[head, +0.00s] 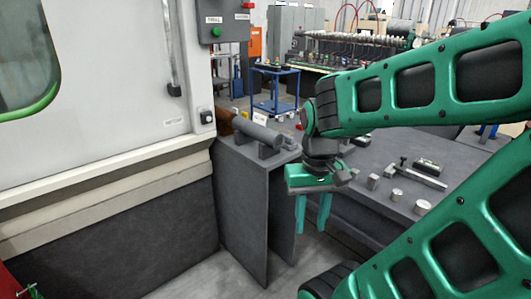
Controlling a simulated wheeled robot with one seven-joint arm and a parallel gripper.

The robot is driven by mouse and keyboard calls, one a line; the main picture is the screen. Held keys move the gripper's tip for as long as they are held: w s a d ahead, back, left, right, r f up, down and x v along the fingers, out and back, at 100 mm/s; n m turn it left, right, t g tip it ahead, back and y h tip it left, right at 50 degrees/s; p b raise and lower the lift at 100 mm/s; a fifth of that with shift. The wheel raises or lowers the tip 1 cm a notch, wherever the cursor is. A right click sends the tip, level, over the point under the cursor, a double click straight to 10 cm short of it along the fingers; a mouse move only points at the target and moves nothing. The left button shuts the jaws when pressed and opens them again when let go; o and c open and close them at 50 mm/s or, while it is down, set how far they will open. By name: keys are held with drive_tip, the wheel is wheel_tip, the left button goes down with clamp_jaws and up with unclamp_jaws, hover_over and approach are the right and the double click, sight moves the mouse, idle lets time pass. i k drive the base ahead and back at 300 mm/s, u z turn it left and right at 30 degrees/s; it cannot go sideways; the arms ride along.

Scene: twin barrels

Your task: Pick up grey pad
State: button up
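My gripper (312,228) hangs with its green fingers pointing down, spread apart with nothing visible between them. It is in front of the gap between a narrow dark grey stand (242,210) and the workbench to its right. I cannot pick out a grey pad with certainty. A dark grey cylinder (256,127) lies on supports on top of the stand, left of and beyond the gripper. My wrist and arm hide part of the bench top behind them.
The workbench (395,165) holds several metal cylinders (422,207), small blocks (373,181) and a long tool (416,175). A large white machine (100,100) fills the left. A blue cart (275,90) stands behind. Grey floor (205,275) shows at the bottom.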

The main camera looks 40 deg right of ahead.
sight(290, 145)
drive_tip(key=u, duration=0.65)
drive_tip(key=k, duration=0.8)
drive_tip(key=u, duration=0.95)
drive_tip(key=i, duration=0.2)
drive_tip(key=z, duration=0.95)
drive_tip(key=i, duration=1.1)
drive_tip(key=z, duration=1.05)
drive_tip(key=i, duration=0.75)
drive_tip(key=z, duration=0.3)
